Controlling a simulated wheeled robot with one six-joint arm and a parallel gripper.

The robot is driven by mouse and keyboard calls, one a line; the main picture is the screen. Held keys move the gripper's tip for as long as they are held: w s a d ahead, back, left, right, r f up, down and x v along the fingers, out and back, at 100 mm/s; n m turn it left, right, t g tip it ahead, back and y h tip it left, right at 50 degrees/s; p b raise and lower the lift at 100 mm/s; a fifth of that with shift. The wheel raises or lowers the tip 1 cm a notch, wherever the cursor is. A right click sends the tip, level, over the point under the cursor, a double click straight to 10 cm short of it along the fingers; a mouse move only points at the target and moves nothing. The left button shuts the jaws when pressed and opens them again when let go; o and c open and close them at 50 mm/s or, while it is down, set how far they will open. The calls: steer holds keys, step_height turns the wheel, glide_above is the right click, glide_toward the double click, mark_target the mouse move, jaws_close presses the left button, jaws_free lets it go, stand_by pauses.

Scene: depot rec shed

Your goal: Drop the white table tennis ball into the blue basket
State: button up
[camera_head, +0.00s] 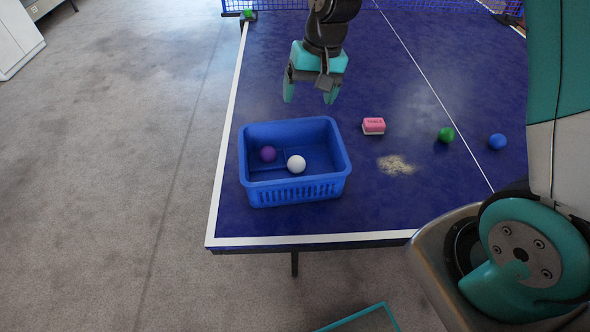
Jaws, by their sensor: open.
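The white table tennis ball (296,164) is inside the blue basket (294,193), near the middle of its floor. The basket stands on the blue table near its front left corner. My gripper (310,95) is open and empty. It hangs above the table, over or just behind the basket's back rim in the picture, apart from the ball. Its exact height cannot be told.
A purple ball (267,154) also lies in the basket, left of the white one. A pink and white block (373,125), a green ball (446,134) and a blue ball (497,141) are on the table (340,218) to the right. The net (440,5) crosses the back.

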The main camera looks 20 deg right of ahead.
step_height(320, 180, up, 9)
steer(key=d, duration=0.1)
steer(key=shift+s+d+f, duration=0.15)
steer(key=shift+d+f, duration=0.05)
steer(key=shift+d, duration=0.1)
steer(key=s+a+r+n+y, duration=0.1)
steer(key=s+a+n, duration=0.3)
steer(key=s, duration=0.7)
steer(key=s+a+r+n+y, duration=0.1)
steer(key=s+a+n, duration=0.3)
steer(key=s, duration=0.8)
steer(key=shift+s+r+n, duration=0.25)
steer(key=shift+r+n, duration=0.35)
steer(key=shift+r, duration=0.05)
